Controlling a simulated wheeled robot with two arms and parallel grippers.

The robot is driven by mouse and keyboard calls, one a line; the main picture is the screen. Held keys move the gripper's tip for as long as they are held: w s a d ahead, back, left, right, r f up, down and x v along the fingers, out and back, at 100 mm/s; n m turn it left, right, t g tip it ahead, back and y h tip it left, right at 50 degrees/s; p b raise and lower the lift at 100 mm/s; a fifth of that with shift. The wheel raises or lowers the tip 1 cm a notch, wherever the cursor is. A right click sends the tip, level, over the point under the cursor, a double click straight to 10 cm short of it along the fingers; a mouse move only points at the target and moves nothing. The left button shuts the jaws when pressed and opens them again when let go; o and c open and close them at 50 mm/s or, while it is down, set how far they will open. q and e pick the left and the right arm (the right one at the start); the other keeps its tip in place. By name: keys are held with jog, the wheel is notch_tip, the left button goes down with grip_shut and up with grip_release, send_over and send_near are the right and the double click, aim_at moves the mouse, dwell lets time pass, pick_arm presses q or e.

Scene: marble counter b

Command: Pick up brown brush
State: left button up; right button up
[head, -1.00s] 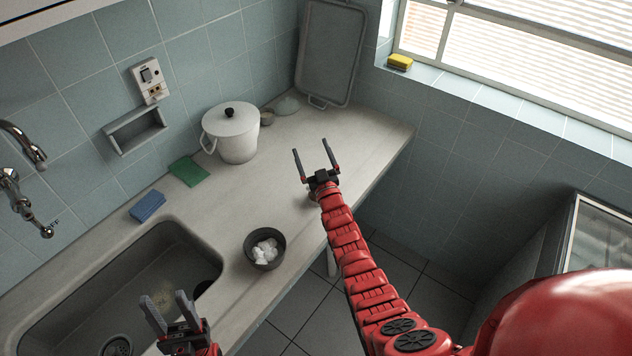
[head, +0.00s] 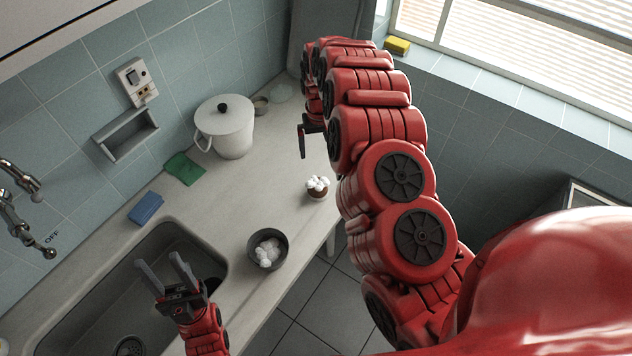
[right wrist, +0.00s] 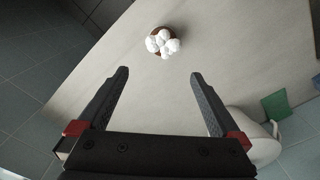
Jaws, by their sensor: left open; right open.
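A small round brown object topped with white lumps, which seems to be the brown brush (head: 317,187), sits on the counter near its front edge. It also shows in the right wrist view (right wrist: 154,50), beyond and between my right fingertips, apart from them. My right gripper (right wrist: 160,74) is open and empty. In the head view my right gripper (head: 303,138) is above the counter, behind the brush and partly hidden by my arm. My left gripper (head: 160,260) is open and empty over the sink.
A dark bowl (head: 282,258) with several white lumps stands by the sink (head: 75,305). A white lidded pot (head: 225,130), a green pad (head: 184,168) and a blue sponge (head: 146,208) are along the wall. A yellow sponge (head: 397,46) lies on the sill. Counter around the brush is clear.

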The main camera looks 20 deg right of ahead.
jog(key=b, duration=0.7)
send_over(318, 183)
jog(key=f, duration=0.8)
jog(key=shift+w+d, duration=0.15)
jog(key=shift+d, duration=0.1)
jog(key=shift+f+p, duration=0.1)
jog(key=shift+p, duration=0.85)
notch_tip(318, 183, down, 3)
jog(key=shift+p, duration=0.55)
jog(key=shift+w+f, duration=0.1)
jog(key=shift+f, duration=0.35)
jog(key=shift+s+a+f+p, duration=0.2)
jog(key=shift+f+p, duration=0.4)
jog(key=shift+p, duration=0.3)
jog(key=shift+f+p, duration=0.3)
jog(key=shift+f, duration=1.6)
